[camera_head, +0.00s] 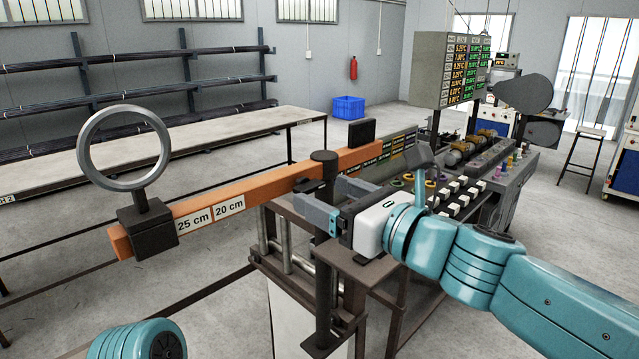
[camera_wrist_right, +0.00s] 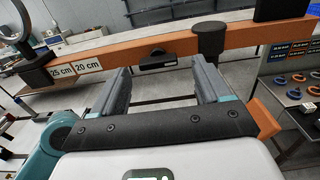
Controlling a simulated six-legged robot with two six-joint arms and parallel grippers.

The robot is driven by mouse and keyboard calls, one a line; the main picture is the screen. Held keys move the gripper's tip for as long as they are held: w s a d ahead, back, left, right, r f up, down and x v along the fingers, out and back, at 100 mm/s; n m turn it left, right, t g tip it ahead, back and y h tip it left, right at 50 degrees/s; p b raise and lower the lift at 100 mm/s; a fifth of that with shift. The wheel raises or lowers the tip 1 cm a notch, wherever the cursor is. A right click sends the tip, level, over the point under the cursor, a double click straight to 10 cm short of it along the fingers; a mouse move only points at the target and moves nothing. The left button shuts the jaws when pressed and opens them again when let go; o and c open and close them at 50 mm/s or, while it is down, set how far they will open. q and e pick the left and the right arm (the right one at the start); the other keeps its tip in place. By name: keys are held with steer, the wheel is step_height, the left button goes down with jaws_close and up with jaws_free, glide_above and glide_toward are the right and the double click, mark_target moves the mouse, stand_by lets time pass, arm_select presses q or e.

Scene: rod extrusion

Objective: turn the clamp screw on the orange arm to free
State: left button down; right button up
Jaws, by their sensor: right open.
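The orange arm (camera_head: 270,190) runs across the head view, with 25 cm and 20 cm labels on its side. It also crosses the top of the right wrist view (camera_wrist_right: 120,49). The clamp screw, a dark flat-handled knob (camera_wrist_right: 157,61), sits on the arm's near face beside the dark post (camera_wrist_right: 209,40). In the head view the dark knob (camera_head: 307,185) is near my fingertips and partly hard to make out. My right gripper (camera_head: 318,190) is open, its two grey fingers pointing at the arm. In the wrist view the knob lies between and just beyond the fingertips (camera_wrist_right: 160,70). My left gripper is out of view.
A grey ring on a black block (camera_head: 147,228) stands at the arm's left end. A black upright plate (camera_head: 361,132) is near its right end. A bench with coloured rings (camera_head: 408,178) and white blocks lies to the right. A long table (camera_head: 230,128) stands behind.

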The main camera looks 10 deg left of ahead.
mark_target(308, 187)
steer(key=shift+x, duration=1.25)
steer(key=shift+a, duration=0.1)
steer(key=c, duration=1.1)
steer(key=shift+o, duration=0.3)
